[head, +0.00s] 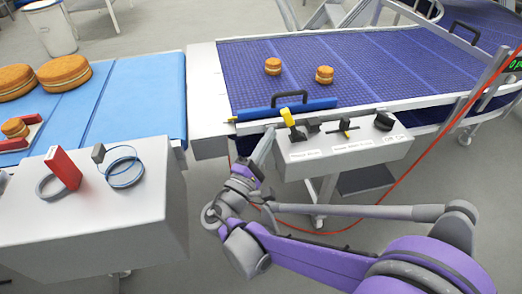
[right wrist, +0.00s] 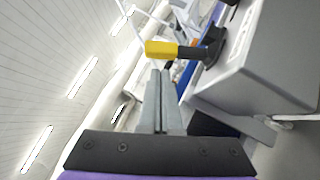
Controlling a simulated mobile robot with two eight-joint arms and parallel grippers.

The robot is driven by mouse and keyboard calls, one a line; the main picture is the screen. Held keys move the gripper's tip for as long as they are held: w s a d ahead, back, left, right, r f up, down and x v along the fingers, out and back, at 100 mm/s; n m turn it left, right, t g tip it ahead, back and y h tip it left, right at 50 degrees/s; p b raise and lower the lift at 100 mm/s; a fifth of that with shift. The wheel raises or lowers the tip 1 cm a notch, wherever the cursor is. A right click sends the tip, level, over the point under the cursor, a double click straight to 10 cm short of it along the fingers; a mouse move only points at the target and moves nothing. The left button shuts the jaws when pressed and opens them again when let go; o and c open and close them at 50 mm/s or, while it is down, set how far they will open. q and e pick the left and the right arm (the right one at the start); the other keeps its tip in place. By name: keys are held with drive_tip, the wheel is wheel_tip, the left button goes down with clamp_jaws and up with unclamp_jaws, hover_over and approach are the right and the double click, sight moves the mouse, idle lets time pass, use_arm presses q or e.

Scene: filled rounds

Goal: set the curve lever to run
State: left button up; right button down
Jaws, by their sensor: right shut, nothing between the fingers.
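A grey control box (head: 335,162) on the belt frame carries a lever with a yellow grip (head: 287,117) at its left end. Right of it are a black T-shaped control (head: 345,126) and a black knob (head: 383,122). Their labels are too small to read surely. In the right wrist view the yellow grip (right wrist: 160,48) sits on a black shaft that leans out from the box, just beyond the fingertips. My right gripper (head: 270,133) is shut and empty, close beside the yellow lever; it also shows in the right wrist view (right wrist: 160,75). My left gripper is out of view.
A blue mesh belt (head: 400,65) with two small filled rounds (head: 273,66) lies behind the box. A light blue belt (head: 135,95) with larger rounds is at left. A second box (head: 110,220) with a red block stands front left. A red cable (head: 440,140) hangs at right.

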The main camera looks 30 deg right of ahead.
sight(291, 125)
drive_tip(key=x, duration=0.3)
drive_tip(key=shift+w+d, duration=0.1)
drive_tip(key=shift+d, duration=0.05)
drive_tip(key=shift+r, duration=0.1)
